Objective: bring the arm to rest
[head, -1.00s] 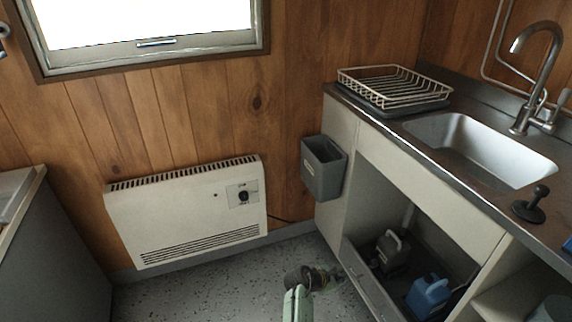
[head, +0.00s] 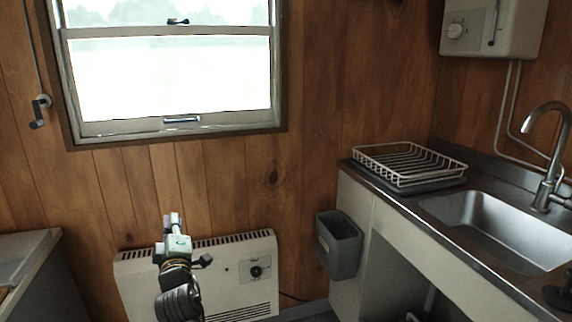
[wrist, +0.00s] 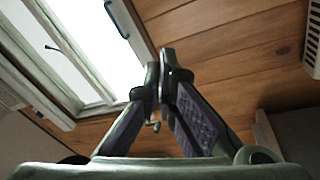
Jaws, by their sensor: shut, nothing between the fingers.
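My arm (head: 178,285) rises at the lower left of middle in the head view, in front of the white wall heater. Its end points up toward the window, and the fingers are too small to make out there. In the wrist view my gripper (wrist: 163,75) has its two dark fingers brought together at the tips. It is shut with nothing between them. Beyond the fingers are the wood-panelled wall and the window.
The white heater (head: 250,285) is on the wall behind my arm, below the window (head: 165,85). A grey bin (head: 340,245) hangs on the sink unit's side. A wire dish rack (head: 410,163) and the sink (head: 495,225) are right. A counter (head: 25,260) stands left.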

